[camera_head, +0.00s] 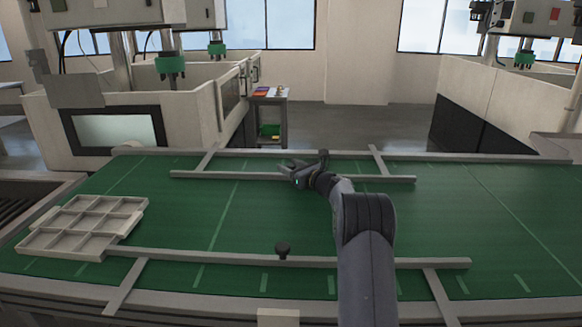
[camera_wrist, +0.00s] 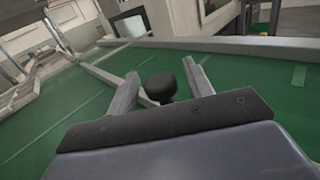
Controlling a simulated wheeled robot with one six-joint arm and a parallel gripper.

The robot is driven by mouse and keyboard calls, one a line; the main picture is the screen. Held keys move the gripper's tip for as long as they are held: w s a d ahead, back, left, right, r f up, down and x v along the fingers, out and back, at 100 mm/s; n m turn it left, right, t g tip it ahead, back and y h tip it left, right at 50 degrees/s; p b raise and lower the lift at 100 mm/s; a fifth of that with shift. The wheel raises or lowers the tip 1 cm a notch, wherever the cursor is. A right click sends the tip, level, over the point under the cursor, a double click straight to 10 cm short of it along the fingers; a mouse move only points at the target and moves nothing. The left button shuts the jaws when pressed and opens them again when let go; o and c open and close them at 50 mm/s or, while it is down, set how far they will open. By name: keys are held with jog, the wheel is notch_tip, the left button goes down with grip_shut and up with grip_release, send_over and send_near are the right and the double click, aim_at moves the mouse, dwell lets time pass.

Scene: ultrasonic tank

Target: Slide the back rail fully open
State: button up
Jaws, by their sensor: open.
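The back rail (camera_head: 225,175) is a long grey bar across the far part of the green belt, carried by two slanted brackets. My gripper (camera_head: 288,166) is at its middle, pointing left and away. In the wrist view my two fingers are apart, with the round black knob (camera_wrist: 159,87) between them. A gap shows on both sides of the knob, clearest on the right, so the fingers do not appear closed on it. Part of the back rail (camera_wrist: 108,79) shows beyond the fingers. In the head view my gripper hides the knob.
A front rail (camera_head: 210,257) with its own black knob (camera_head: 283,248) runs across the near belt. A beige compartment tray (camera_head: 62,241) sits at the belt's left. The green belt (camera_head: 260,220) is clear between the rails. White machines stand behind the belt.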

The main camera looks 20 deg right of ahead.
grip_shut()
dwell(0.4)
jog(key=shift+w+d+r+p, duration=0.15)
jog(key=shift+w+p, duration=0.1)
jog(key=shift+p, duration=0.15)
jog(key=w+p, duration=0.1)
jog(key=w+d+p, duration=0.1)
jog(key=shift+w+d, duration=0.1)
jog(key=shift+w, duration=0.4)
jog(key=shift+r, duration=0.1)
